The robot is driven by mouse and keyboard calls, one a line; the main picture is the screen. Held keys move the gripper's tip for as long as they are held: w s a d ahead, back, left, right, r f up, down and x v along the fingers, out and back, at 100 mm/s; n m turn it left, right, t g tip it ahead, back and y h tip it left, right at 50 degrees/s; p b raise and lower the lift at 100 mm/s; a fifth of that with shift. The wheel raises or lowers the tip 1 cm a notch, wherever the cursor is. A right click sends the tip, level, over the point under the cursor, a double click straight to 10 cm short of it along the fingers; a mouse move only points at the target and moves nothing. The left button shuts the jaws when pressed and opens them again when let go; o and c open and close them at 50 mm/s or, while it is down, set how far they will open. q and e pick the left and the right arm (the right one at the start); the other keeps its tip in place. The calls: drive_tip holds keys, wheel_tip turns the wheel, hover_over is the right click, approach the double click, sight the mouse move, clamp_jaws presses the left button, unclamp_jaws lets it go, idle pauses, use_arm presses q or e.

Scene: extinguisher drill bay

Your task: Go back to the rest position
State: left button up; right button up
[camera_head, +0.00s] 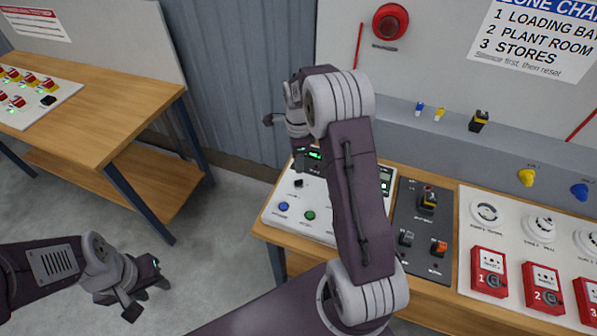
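My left gripper (146,297) hangs over the bare floor at the lower left. Its fingers look apart, with nothing between them. My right arm rises through the middle of the view and bends over at the top. My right gripper (283,141) is at its far end, above the back left of a white control panel (272,217). One finger sticks out to the left, apart from the rest, and no held thing shows. Part of this gripper is hidden by its own wrist, and I cannot tell whether it touches the panel.
The right bench carries the white panel with blue and green buttons, a dark switch panel (421,262), and a white board (515,265) with red call points (489,272). A red beacon (390,22) is on the wall. A wooden table (120,115) stands left; floor (215,255) between is clear.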

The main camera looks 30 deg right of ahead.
drive_tip(key=shift+r, duration=0.2)
idle(0.3)
drive_tip(key=s+a+r+n+t+b, duration=0.1)
drive_tip(key=s+a+r+n, duration=0.15)
drive_tip(key=s+a, duration=0.2)
drive_tip(key=s+a+r+n+b, duration=0.1)
drive_tip(key=s+a+n, duration=0.2)
drive_tip(key=a, duration=0.2)
drive_tip(key=s+a+f+n, duration=0.1)
drive_tip(key=s+f+n, duration=0.3)
drive_tip(key=s+n, duration=0.6)
drive_tip(key=n, duration=0.6)
drive_tip(key=shift+s+a+f, duration=0.15)
drive_tip(key=shift+s+f, duration=0.15)
drive_tip(key=shift+s, duration=0.05)
